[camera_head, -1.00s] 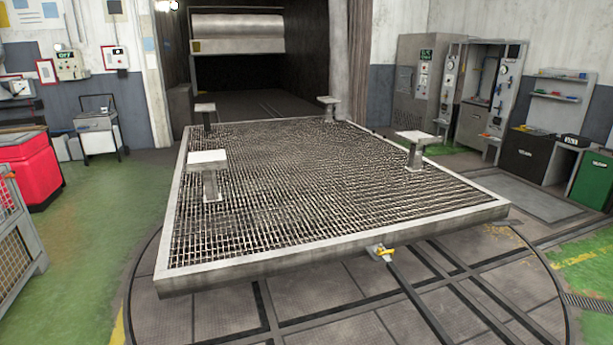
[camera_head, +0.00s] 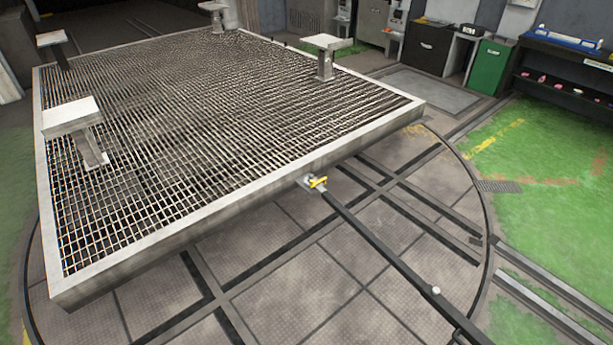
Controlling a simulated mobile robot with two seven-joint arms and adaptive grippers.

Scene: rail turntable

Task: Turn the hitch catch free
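The hitch catch (camera_head: 317,182) is a small yellow piece on a pale bracket at the near edge of the mesh-topped cart (camera_head: 250,187). A dark drawbar (camera_head: 385,252) runs from the hitch toward the lower right, with a small white knob (camera_head: 436,290) on it. The catch is too small to tell its exact turn position. Neither of my grippers shows in the view.
The cart has several posts with flat white tops, one at the left (camera_head: 70,116). It stands on a round turntable (camera_head: 400,205) with dark rails. Cabinets, including a green bin (camera_head: 490,66), and a dark shelf (camera_head: 565,75) line the back right. Green floor (camera_head: 560,200) at right is clear.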

